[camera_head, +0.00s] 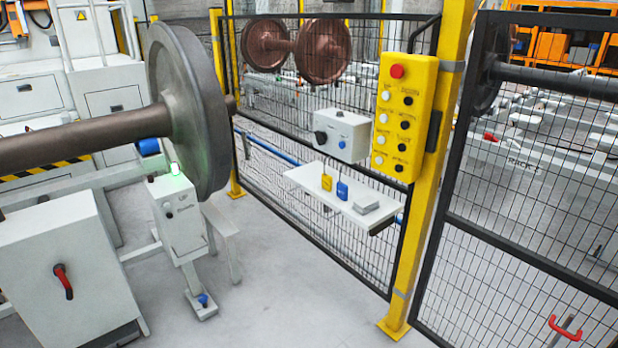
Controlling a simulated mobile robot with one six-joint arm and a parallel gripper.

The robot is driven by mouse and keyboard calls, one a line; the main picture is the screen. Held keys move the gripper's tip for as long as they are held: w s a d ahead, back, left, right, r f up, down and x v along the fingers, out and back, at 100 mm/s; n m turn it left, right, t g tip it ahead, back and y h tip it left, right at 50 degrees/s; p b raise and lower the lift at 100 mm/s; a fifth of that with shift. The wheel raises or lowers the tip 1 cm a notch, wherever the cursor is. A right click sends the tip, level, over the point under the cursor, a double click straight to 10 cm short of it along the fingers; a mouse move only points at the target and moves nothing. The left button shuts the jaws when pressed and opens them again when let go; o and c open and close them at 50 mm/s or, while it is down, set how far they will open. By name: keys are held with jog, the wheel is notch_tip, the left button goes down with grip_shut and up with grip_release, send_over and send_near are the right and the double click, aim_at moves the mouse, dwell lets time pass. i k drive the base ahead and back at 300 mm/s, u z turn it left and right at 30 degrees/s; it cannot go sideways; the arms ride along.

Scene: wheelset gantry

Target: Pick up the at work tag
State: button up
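Two small tags hang or stand at the small white shelf (300,180) on the mesh fence: a yellow tag (326,183) on the left and a blue tag (342,190) just right of it. Each has a thin upright piece above it. Their lettering is too small to read, so I cannot tell which is the at work tag. A flat grey block (366,208) lies on the shelf to the right of the tags. My gripper is not in view.
A yellow post carries a yellow button box (402,115) right of the shelf. A white control box (341,135) is on the fence above it. A large wheelset (187,110) and a white pedestal (180,220) stand left. The floor before the shelf looks clear.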

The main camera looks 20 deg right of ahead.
aim_at(326, 180)
jog(key=u, duration=0.7)
jog(key=i, duration=1.35)
jog(key=u, duration=0.35)
